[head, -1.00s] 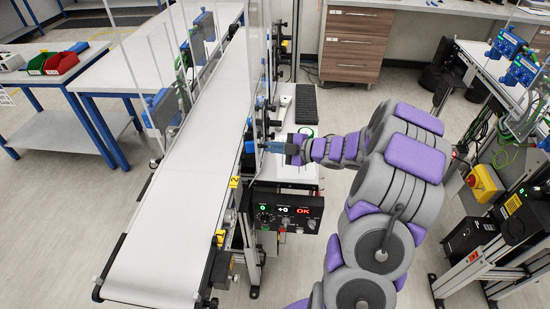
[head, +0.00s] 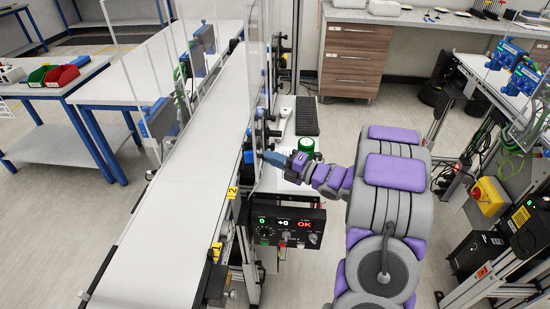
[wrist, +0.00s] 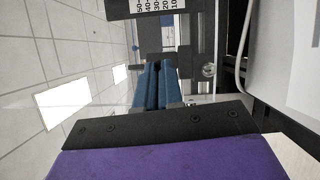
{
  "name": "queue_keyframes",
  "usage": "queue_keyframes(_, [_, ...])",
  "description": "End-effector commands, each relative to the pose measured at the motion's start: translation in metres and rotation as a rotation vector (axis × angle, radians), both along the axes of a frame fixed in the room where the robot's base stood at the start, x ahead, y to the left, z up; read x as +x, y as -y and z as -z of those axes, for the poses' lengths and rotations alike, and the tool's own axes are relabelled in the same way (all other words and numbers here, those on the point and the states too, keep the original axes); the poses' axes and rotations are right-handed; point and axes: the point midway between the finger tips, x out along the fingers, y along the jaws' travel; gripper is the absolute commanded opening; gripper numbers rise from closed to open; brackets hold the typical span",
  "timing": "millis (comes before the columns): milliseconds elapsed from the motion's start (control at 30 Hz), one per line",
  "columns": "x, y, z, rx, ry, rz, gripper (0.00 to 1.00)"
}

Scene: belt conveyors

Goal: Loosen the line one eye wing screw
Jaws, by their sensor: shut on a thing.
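My gripper (head: 268,155) reaches to the right side of the line one conveyor (head: 165,215), at the black and blue fittings on its rail. In the wrist view its blue fingers (wrist: 158,68) are close together, with their tips against a dark bracket. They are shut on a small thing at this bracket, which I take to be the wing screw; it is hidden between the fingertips. A black plate with a white number scale (wrist: 160,5) is just above the tips. The eye itself cannot be made out.
A control box (head: 287,222) with a lit "OK" sits below my gripper. A green-topped round thing (head: 306,145) and a black tray (head: 307,116) are on the shelf beside it. A clear guard panel (head: 258,70) stands close above.

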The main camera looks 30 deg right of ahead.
Motion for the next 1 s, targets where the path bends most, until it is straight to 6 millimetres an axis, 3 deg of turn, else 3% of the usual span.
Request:
queue_keyframes(33, [-0.0021,-0.0055,0.007,-0.01,-0.001,-0.015,0.0])
queue_keyframes(700, [-0.0016,-0.0043,0.0079,-0.046,0.049,-0.012,0.0])
queue_keyframes(733, [-0.0017,-0.0042,0.0079,-0.046,0.049,-0.012,0.07])
queue_keyframes(1000, [-0.0008,-0.0025,0.0047,-0.046,0.057,-0.008,0.32])
